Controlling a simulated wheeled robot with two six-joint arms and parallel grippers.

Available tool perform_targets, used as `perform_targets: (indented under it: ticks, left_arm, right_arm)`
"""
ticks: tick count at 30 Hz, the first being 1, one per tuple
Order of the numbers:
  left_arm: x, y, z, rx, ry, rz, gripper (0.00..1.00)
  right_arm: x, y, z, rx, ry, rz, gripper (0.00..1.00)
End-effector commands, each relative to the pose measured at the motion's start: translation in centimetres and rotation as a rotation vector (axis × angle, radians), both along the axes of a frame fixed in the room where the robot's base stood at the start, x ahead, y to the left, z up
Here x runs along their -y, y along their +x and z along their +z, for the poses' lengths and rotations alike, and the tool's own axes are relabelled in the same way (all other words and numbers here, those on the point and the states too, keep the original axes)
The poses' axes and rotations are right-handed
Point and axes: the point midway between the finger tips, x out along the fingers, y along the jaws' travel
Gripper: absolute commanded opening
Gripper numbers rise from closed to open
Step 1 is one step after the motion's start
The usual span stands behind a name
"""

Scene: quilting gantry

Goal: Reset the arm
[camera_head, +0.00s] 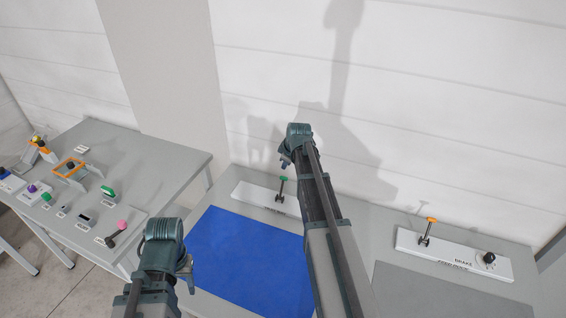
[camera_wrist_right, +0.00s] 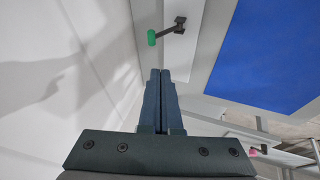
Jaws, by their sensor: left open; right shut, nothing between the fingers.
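My left arm comes in at the bottom of the head view, and its gripper (camera_head: 188,283) is over the left edge of the blue mat (camera_head: 235,262). It is small and partly hidden by the wrist, and holds nothing that I can see. My right arm reaches up past the mat. Its gripper (camera_head: 285,161) is near the wall, above and apart from the green-knobbed lever (camera_head: 282,186). In the right wrist view the fingers (camera_wrist_right: 159,88) are together and empty. The green knob (camera_wrist_right: 152,38) is beyond their tips, not touching them.
A white panel (camera_head: 255,196) carries the green lever. A side table (camera_head: 165,160) at left holds several small switches and a pink-knobbed lever (camera_head: 121,225).

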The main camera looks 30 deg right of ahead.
Motion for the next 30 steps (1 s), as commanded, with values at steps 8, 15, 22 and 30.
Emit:
perform_targets:
  ticks: [8,15,22,30]
  left_arm:
    - [0.0,0.0,0.6,0.000,0.000,0.002,0.50]
    - [0.0,0.0,0.3,0.000,0.000,0.001,0.50]
    - [0.0,0.0,-1.5,0.000,0.000,0.001,0.50]
    - [0.0,0.0,-3.8,0.000,0.000,0.000,0.50]
  right_arm:
    - [0.1,-0.3,0.6,0.000,0.000,0.000,0.00]
    - [-1.9,-1.0,0.1,-0.017,0.013,-0.002,0.00]
    - [-14.5,-7.3,-2.8,-0.159,0.083,-0.057,0.00]
    - [-27.5,-20.1,-6.0,-0.365,0.075,-0.206,0.00]
